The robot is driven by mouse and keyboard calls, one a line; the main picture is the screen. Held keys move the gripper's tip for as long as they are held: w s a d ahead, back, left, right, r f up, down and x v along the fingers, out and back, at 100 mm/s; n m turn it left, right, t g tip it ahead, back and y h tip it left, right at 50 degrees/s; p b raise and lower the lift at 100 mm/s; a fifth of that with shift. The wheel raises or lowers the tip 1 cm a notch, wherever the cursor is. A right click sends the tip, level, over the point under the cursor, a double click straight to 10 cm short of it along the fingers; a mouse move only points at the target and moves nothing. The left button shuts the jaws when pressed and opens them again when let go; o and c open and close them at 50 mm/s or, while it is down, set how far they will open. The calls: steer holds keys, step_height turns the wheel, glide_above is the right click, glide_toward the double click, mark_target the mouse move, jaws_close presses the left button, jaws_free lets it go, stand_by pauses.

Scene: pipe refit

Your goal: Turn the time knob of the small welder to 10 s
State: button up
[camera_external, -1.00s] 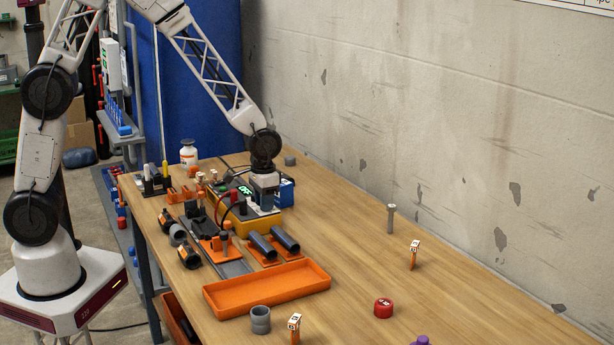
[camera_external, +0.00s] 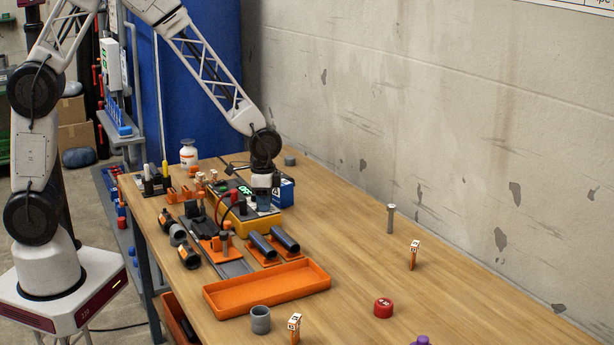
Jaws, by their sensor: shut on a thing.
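The small welder (camera_external: 242,217) is a yellow-sided box with a dark top, standing toward the back of the bench. A green lit display (camera_external: 245,190) shows on it, its text too small to read surely. My gripper (camera_external: 264,203) points straight down over the right part of the welder's top. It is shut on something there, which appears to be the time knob. The knob itself is hidden by the gripper, and its setting cannot be read.
An orange tray (camera_external: 267,289) lies in front of the welder, with two black pipes (camera_external: 272,242) on orange holders between. A blue box (camera_external: 284,192) stands close behind my gripper. The bench's right middle is mostly clear.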

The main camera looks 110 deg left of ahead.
steer(key=shift+m, duration=0.6)
steer(key=o, duration=0.9)
steer(key=shift+r, duration=0.1)
steer(key=shift+r, duration=3.85)
